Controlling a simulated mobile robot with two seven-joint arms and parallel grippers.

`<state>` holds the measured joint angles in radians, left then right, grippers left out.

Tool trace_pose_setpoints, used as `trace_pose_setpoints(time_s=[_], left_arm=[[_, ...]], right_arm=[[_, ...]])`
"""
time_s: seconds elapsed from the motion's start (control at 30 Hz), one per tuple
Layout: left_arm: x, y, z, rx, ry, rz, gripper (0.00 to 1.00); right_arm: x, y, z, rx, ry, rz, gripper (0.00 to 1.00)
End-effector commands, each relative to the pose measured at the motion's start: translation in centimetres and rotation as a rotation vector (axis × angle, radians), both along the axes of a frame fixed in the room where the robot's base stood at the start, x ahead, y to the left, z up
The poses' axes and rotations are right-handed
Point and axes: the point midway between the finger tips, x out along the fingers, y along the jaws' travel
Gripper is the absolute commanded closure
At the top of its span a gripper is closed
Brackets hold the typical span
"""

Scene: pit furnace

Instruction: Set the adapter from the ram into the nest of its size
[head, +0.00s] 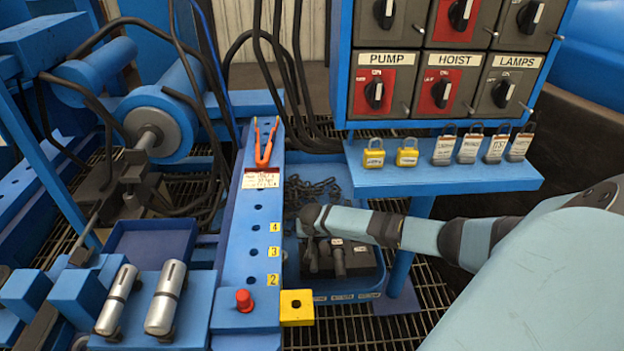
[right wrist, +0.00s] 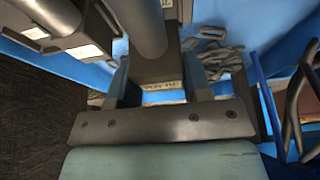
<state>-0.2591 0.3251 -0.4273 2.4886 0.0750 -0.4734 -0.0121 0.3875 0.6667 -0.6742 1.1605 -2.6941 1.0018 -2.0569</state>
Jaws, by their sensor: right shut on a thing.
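My right arm reaches in from the right in the head view. Its gripper is down at the blue tray (head: 345,297), mostly hidden behind my wrist. In the right wrist view, the gripper (right wrist: 157,88) is shut on a dark grey part (right wrist: 152,68), which I take for the adapter. A pale lettered strip and a thick grey cylinder show at it. Dark pieces with grey stubs (head: 339,260) show in the tray in the head view. I cannot tell whether the held part is seated in a nest. The ram (head: 150,138) is at the upper left. My left gripper is not in view.
A blue rail (head: 248,225) numbered 2, 3 and 4 stands just left of the tray, with an orange clip and red tag. A shelf (head: 440,182) with several padlocks and a switch panel overhang the back right.

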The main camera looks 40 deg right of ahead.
Motion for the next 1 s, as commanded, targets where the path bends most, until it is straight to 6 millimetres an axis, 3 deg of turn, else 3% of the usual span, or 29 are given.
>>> trace_pose_setpoints(time_s=[0.5, 1.0], left_arm=[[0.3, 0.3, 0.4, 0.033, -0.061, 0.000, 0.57], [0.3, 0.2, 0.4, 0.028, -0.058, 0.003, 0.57]], right_arm=[[0.1, 0.0, -2.7, 0.000, -0.002, -0.001, 0.98], [0.1, 0.0, -3.0, 0.000, -0.004, 0.000, 0.98]])
